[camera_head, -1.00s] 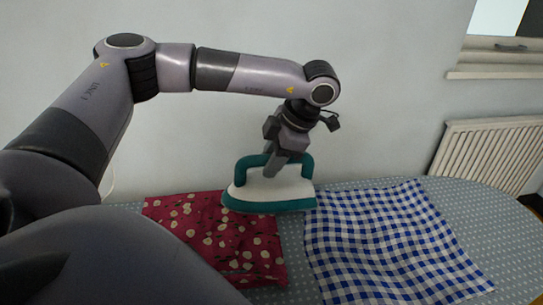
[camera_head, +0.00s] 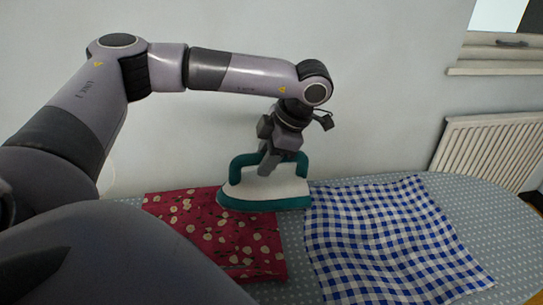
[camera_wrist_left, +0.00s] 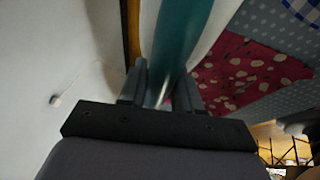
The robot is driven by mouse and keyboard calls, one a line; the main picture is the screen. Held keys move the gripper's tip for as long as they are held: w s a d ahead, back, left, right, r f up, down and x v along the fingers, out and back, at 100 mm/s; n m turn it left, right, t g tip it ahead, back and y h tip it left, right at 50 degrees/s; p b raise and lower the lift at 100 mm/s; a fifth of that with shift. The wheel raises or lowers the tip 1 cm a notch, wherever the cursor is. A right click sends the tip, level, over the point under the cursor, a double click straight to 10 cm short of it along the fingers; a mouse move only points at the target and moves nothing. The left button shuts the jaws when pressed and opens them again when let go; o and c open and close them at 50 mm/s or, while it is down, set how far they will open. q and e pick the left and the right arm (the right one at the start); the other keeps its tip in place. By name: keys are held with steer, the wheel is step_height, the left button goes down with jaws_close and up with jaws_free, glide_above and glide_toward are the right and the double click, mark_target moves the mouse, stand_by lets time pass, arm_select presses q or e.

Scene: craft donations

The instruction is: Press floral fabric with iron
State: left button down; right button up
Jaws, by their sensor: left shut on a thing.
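The iron (camera_head: 264,190), white with a teal base and handle, is at the back edge of the red floral fabric (camera_head: 222,232), its tip pointing left. My left gripper (camera_head: 266,170) is shut on the iron's handle from above. In the left wrist view the teal handle (camera_wrist_left: 180,45) runs between the two fingers (camera_wrist_left: 160,88), with the floral fabric (camera_wrist_left: 235,72) beyond. The iron looks level; I cannot tell whether its base touches the fabric. My left arm hides part of the fabric's front left. My right gripper is not in view.
A blue-and-white checked cloth (camera_head: 385,235) lies right of the floral fabric on the grey dotted ironing board (camera_head: 480,225). A white wall stands close behind. A radiator (camera_head: 490,150) and window sill (camera_head: 500,68) are at the right.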

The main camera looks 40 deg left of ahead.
arm_select(q)
steer(key=shift+s+a+p, duration=0.2)
steer(key=shift+s+a, duration=0.8)
steer(key=shift+s, duration=0.25)
steer(key=shift+s+a+p, duration=0.2)
steer(key=shift+s+a, duration=0.75)
steer(key=shift+s, duration=0.3)
steer(key=shift+s+a+p, duration=0.2)
steer(key=shift+s+a, duration=0.8)
steer(key=shift+s, duration=0.25)
steer(key=shift+s+a, duration=1)
steer(key=shift+s, duration=0.2)
steer(key=shift+s, duration=0.1)
steer(key=s+a, duration=0.8)
steer(key=s, duration=0.2)
steer(key=shift+s+a, duration=0.3)
step_height(320, 180, up, 2)
steer(key=shift+r+p, duration=0.25)
steer(key=shift+p, duration=0.55)
